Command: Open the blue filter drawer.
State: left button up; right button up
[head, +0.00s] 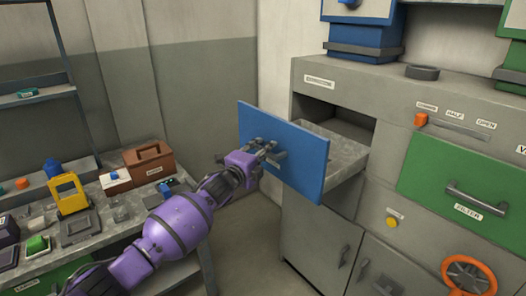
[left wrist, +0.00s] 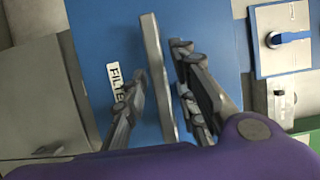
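The blue filter drawer (head: 312,178) is pulled well out of the grey cabinet, and its grey inside shows behind the front panel. In the left wrist view the blue front (left wrist: 98,40) fills the middle, with a FILTER label (left wrist: 117,82). The grey bar handle (left wrist: 158,75) stands between the fingers of my left gripper (left wrist: 163,85). In the head view my left gripper (head: 268,150) is at the middle of the blue front. My right gripper is out of view.
A green drawer (head: 447,176) is shut at the right of the cabinet, with an orange slider (head: 420,119) above it and an orange wheel (head: 468,275) below. A bench with a brown toolbox (head: 148,162) and a yellow item (head: 67,194) stands at left. Floor shows between.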

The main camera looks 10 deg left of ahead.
pick_arm(q)
jog(key=shift+s, duration=0.1)
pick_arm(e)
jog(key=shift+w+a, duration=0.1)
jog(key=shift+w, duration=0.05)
pick_arm(q)
jog(key=v, duration=1.1)
jog(key=shift+s+a, duration=0.2)
jog(key=shift+s, duration=0.2)
jog(key=s+d+f+n+g+y+p, duration=0.1)
jog(key=s+d+f+n+g+y, duration=0.2)
jog(key=s+f+n, duration=1.3)
jog(key=s+f+n+g, duration=0.1)
jog(key=s+f+g, duration=0.1)
jog(key=s+f, duration=0.4)
jog(key=s+f+n+g+p, duration=0.1)
jog(key=s+f, duration=0.6)
jog(key=s, duration=0.9)
jog(key=s+f+n+g+y+p, duration=0.1)
jog(key=s+f+n+g, duration=0.1)
jog(key=s+f, duration=0.4)
jog(key=s, duration=0.5)
jog(key=shift+s+a+f+n+g, duration=0.25)
jog(key=shift+s+f+n+g, duration=0.05)
jog(key=shift+s+f+g, duration=0.1)
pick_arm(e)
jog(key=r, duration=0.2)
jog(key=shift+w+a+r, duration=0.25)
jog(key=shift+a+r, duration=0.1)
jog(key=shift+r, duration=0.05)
